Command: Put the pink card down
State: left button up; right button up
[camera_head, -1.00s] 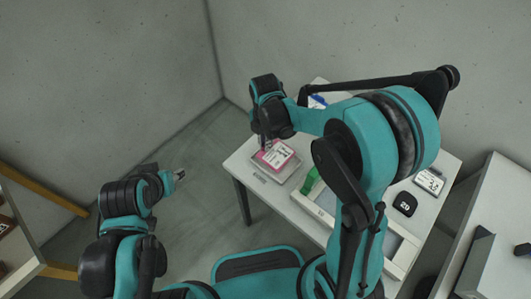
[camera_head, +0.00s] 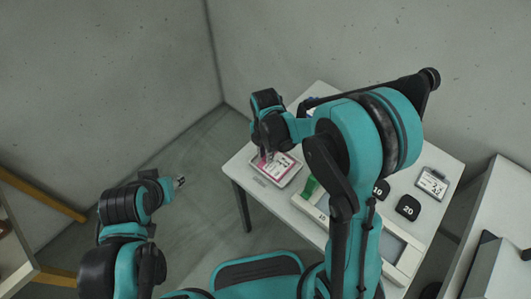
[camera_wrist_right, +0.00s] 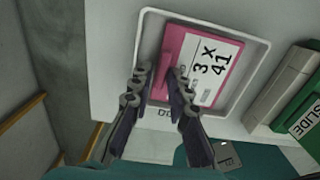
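The pink card (camera_head: 279,165), with a white face reading "3 x 41", lies in a shallow white tray (camera_head: 283,187) near the table's left corner. In the right wrist view the card (camera_wrist_right: 211,65) appears flat inside the tray's rim (camera_wrist_right: 267,48). My right gripper (camera_wrist_right: 160,73) is over the card's pink left part, its two fingers apart with pink showing between them. In the head view my right gripper (camera_head: 266,156) is just above the tray, partly hiding the card. My left gripper (camera_head: 180,182) is off to the left over the floor, too small to read.
A green piece (camera_head: 310,187) stands beside the tray; a green "SLIDE" label area (camera_wrist_right: 305,120) shows in the wrist view. Black tiles marked 10 (camera_head: 380,191) and 20 (camera_head: 408,207) and a labelled grey-edged piece (camera_head: 432,182) lie further right. My right arm hides the table's middle.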

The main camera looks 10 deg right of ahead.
jog(key=shift+r, duration=0.25)
notch_tip(320, 180, up, 11)
jog(key=p, duration=0.4)
jog(key=s+d+r+m+t, duration=0.3)
jog(key=s+m, duration=0.3)
jog(key=m, duration=0.6)
jog(key=s+d+r+m+t, duration=0.4)
jog(key=s+m, duration=0.3)
jog(key=m, duration=0.6)
jog(key=shift+d+r+m+p, duration=0.3)
jog(key=shift+d+r, duration=0.15)
jog(key=shift+r, duration=0.2)
